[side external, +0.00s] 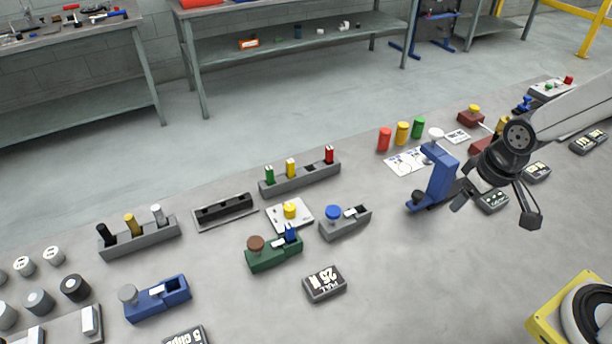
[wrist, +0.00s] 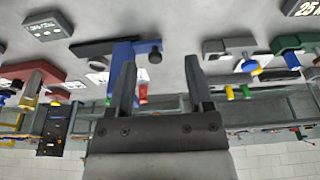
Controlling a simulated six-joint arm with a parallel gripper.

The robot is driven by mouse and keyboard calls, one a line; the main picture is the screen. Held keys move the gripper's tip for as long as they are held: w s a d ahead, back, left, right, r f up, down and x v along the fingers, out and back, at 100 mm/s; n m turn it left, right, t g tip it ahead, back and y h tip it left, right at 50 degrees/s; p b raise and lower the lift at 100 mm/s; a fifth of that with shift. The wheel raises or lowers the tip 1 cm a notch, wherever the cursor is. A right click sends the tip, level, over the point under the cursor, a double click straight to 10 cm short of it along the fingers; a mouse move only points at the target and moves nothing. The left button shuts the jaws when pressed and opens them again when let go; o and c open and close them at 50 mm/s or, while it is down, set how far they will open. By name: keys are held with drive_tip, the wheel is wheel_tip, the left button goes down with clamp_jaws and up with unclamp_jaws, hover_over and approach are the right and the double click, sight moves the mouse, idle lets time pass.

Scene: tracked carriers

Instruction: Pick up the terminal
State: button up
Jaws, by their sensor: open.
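My gripper (side external: 495,206) is open, right of an upright blue stand (side external: 438,172) in the side view. In the wrist view the two fingers of my gripper (wrist: 160,66) are apart with nothing gripped, and the blue stand (wrist: 120,58) shows behind the left finger. I cannot tell which thing is the terminal. Small clamp-like blocks are a green one (side external: 272,255) with a brown knob and blue piece, a grey one (side external: 345,226) with a blue knob and white piece, and a blue one (side external: 158,302) with a grey knob and white piece.
A grey rack (side external: 302,180) holds coloured pegs, and another rack (side external: 140,242) stands left. Red, yellow and green cylinders (side external: 402,134) stand behind the blue stand. A dark label block (side external: 325,284) lies in front. A yellow-framed spool (side external: 545,318) is front right.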

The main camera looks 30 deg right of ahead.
drive_tip(key=m+g+y, duration=0.3)
drive_tip(key=m+y, duration=0.2)
drive_tip(key=m, duration=1.3)
hover_over(291, 224)
drive_tip(key=d, duration=0.3)
wheel_tip(291, 224, down, 3)
drive_tip(key=shift+x, duration=1.45)
drive_tip(key=shift+f, duration=0.1)
drive_tip(key=shift+h, duration=0.3)
drive_tip(key=shift+a+x, duration=0.2)
drive_tip(key=shift+x, duration=2.3)
drive_tip(key=shift+w, duration=0.1)
clamp_jaws()
